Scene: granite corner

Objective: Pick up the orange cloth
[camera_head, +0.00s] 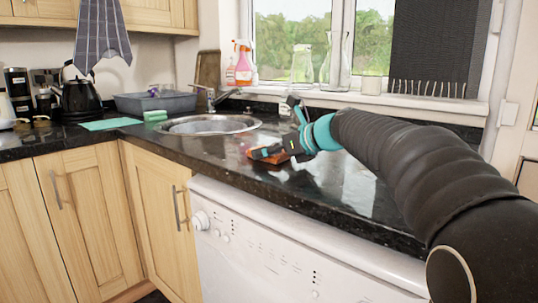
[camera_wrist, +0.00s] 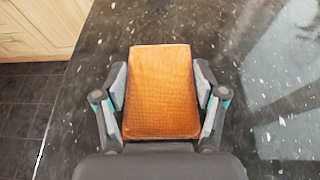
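The orange cloth (camera_wrist: 161,92) looks like a flat rectangular piece with a textured face in the wrist view. It is on the dark counter, and in the head view the orange cloth (camera_head: 272,157) shows only in part at my gripper (camera_head: 280,152). In the wrist view my gripper (camera_wrist: 160,75) is open, with one finger on each side of the cloth. Narrow gaps seem to show between the fingers and its far side edges; contact nearer the palm is unclear. The near end of the cloth meets my gripper's palm in the picture.
The speckled granite counter (camera_head: 225,165) is clear around the cloth. A round sink (camera_head: 208,125) with a tap lies behind left. A green sponge (camera_head: 155,115), a teal cloth (camera_head: 108,124), a grey basin (camera_head: 155,103) and a kettle (camera_head: 80,98) stand farther left. The counter's front edge is close.

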